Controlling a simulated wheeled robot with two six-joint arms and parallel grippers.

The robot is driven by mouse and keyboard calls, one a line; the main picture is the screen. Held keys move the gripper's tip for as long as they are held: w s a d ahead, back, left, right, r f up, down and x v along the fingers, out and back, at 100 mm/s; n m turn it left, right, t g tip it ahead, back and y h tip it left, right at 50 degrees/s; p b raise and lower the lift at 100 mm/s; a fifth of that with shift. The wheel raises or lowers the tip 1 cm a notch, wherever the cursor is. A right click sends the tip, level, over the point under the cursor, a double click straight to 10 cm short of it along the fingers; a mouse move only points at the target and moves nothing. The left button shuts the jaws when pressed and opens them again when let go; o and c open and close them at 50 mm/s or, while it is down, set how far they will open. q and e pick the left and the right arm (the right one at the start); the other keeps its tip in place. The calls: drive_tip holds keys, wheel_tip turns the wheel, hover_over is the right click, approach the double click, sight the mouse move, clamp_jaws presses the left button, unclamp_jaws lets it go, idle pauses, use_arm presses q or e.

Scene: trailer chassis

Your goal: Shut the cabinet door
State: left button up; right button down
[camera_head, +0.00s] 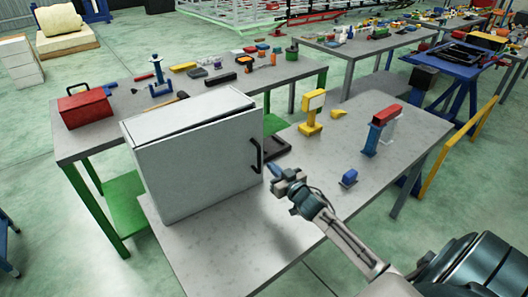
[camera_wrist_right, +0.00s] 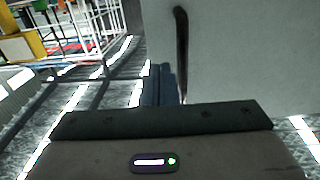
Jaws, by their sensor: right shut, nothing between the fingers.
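A light grey cabinet (camera_head: 175,113) stands on the near metal table, its door (camera_head: 200,165) facing me. A dark gap shows along the door's top edge, so the door looks slightly ajar. The black bar handle (camera_head: 257,156) is upright near the door's right edge. My right gripper (camera_head: 273,170) is shut and empty, just right of the handle and close to it; I cannot tell whether they touch. In the right wrist view the shut fingers (camera_wrist_right: 160,84) are beside the handle (camera_wrist_right: 181,50), with the door (camera_wrist_right: 245,55) filling the right. My left gripper is out of view.
On the near table (camera_head: 225,240) are a yellow stand (camera_head: 312,112), a red-topped blue clamp (camera_head: 380,128) and a small blue block (camera_head: 349,177). A red toolbox (camera_head: 85,107) and several tools lie on the table behind. The tabletop before the door is clear.

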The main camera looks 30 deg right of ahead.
drive_tip(key=w+b, duration=0.2)
drive_tip(key=w, duration=0.4)
drive_tip(key=shift+f+b, duration=0.15)
drive_tip(key=shift+b, duration=0.25)
